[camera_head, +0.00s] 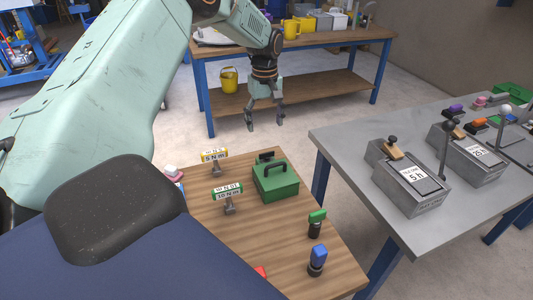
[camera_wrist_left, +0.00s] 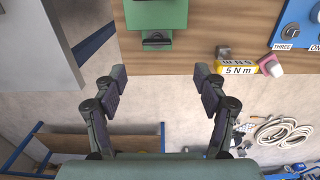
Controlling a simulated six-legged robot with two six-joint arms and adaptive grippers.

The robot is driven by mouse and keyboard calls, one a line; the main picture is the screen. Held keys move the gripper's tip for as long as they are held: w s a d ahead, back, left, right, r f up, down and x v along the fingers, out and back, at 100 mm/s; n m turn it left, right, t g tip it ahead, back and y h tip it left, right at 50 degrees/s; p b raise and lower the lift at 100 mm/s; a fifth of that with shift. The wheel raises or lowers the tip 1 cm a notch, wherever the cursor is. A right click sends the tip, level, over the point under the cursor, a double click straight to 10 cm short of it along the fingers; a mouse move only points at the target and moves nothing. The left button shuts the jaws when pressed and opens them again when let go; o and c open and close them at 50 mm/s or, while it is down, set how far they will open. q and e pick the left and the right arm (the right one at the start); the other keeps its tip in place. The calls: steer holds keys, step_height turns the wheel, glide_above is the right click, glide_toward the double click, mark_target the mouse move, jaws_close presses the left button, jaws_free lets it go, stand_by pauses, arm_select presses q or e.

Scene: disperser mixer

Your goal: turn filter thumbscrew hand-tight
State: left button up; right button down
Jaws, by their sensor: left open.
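I cannot pick out a filter thumbscrew in either view. My left gripper (camera_head: 265,120) hangs with its fingers apart and empty, beyond the far edge of the wooden table (camera_head: 235,245). In the left wrist view its two fingertips (camera_wrist_left: 161,77) are spread wide with only floor between them. A green box (camera_head: 275,183) with a dark handle on top stands on the wooden table. It also shows at the top of the left wrist view (camera_wrist_left: 155,13), with a dark fitting just ahead of the fingertips. My right gripper is not in view.
On the wooden table stand a yellow 5 N m sign (camera_head: 214,156), a green 10 N m sign (camera_head: 228,191), a green-topped piece (camera_head: 316,222) and a blue-topped piece (camera_head: 318,260). A grey table (camera_head: 345,140) with metal units is at the right. A workbench (camera_head: 330,42) stands behind.

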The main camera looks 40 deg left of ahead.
mark_target(265, 153)
arm_select(q)
steer(key=f+b, duration=0.2)
steer(key=f, duration=0.1)
steer(key=shift+w, duration=0.4)
steer(key=f, duration=0.3)
steer(key=shift+s+a+f+b, duration=0.1)
steer(key=shift+s+f+b, duration=0.2)
steer(key=shift+s, duration=0.05)
steer(key=f, duration=0.2)
steer(key=w+f, duration=0.1)
steer(key=f, duration=0.1)
steer(key=shift+d, duration=0.35)
steer(key=shift+s+a, duration=0.25)
steer(key=shift+s, duration=0.15)
steer(key=shift+w+d, duration=0.2)
steer(key=shift+w, duration=0.1)
steer(key=c, duration=0.5)
steer(key=shift+s+a, duration=0.2)
steer(key=c, duration=0.4)
steer(key=shift+w+d, duration=0.1)
steer(key=shift+c, duration=1.3)
